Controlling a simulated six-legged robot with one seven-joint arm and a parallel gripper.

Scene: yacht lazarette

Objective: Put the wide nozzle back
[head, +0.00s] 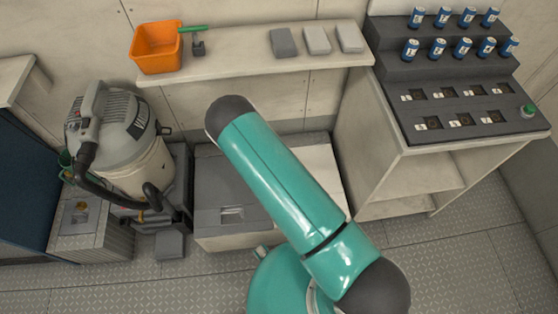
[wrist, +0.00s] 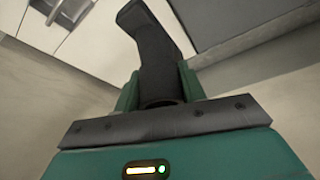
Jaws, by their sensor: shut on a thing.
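My gripper (wrist: 159,84) shows in the wrist view, its two green fingers shut on a dark grey, bent tubular piece, which I take to be the wide nozzle (wrist: 150,38). In the head view my teal arm fills the middle, and the gripper and nozzle cannot be made out. The vacuum cleaner (head: 138,168) stands at the left, a grey drum with a cream body and a black hose (head: 98,188) curling round its front.
A shelf (head: 240,62) holds an orange bin (head: 157,48) and several grey blocks. A grey chest (head: 220,190) stands below. At right, a stepped rack (head: 400,72) holds several blue cans above a slotted panel. A low box (head: 90,245) is left. The front-right floor is clear.

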